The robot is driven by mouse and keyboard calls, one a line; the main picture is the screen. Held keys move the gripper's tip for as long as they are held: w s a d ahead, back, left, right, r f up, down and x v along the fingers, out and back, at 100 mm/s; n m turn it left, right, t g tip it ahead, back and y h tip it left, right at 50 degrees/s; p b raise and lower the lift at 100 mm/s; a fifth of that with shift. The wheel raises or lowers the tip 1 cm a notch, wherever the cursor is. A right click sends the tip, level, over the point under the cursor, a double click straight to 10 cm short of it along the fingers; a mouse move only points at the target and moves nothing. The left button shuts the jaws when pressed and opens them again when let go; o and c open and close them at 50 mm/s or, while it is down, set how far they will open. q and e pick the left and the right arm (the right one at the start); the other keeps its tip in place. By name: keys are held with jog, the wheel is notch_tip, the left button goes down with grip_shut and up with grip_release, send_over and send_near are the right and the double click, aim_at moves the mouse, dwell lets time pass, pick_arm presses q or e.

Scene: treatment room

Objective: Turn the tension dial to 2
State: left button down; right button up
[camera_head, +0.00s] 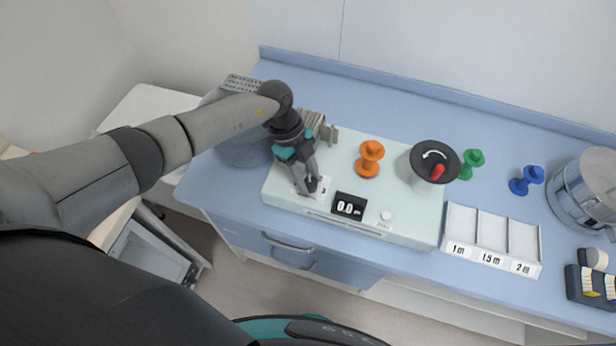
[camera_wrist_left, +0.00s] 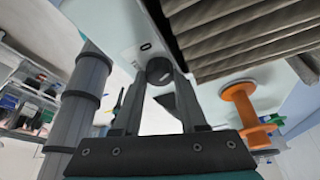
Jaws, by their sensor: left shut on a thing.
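The tension dial (camera_wrist_left: 160,70) is a small dark round knob on the pale base of the winding device (camera_head: 405,230). My left gripper (camera_head: 314,188) is shut on the dial at the left front of the base, and its fingers (camera_wrist_left: 165,85) stand on both sides of the knob in the left wrist view. The fingers hide most of the dial and part of its printed scale in the head view; a "3" shows just right of it. The dial's setting cannot be read. A black display (camera_head: 349,206) beside it reads 0.0. My right gripper is not in view.
An orange spool (camera_head: 369,158) and a black crank wheel (camera_head: 434,161) stand on the base. Green (camera_head: 471,164) and blue (camera_head: 526,180) spools stand on the blue counter. A white sorting tray (camera_head: 491,238) marked 1 m, 1.5 m and 2 m lies right of the base. A metal pot stands far right.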

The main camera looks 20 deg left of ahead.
pick_arm(q)
jog(key=m+b, duration=0.1)
jog(key=m, duration=0.1)
jog(key=m+g+y+b, duration=0.1)
jog(key=m+b, duration=0.1)
jog(key=m, duration=0.1)
jog(key=shift+w+d+f+g, duration=0.1)
jog(key=shift+w+g, duration=0.1)
jog(key=shift+g, duration=0.1)
jog(key=m+y+b, duration=0.1)
jog(key=m+b, duration=0.2)
jog(key=m, duration=0.2)
jog(key=shift+d+g+y+b, duration=0.1)
jog(key=shift+g+y+b, duration=0.25)
jog(key=shift+g+y, duration=0.05)
jog(key=shift+m, duration=0.3)
jog(key=shift+c, duration=2.3)
grip_release()
jog(key=shift+r, duration=0.2)
jog(key=b+v, duration=0.2)
jog(key=v, duration=1.3)
jog(key=shift+w, duration=0.15)
jog(key=shift+d, duration=0.15)
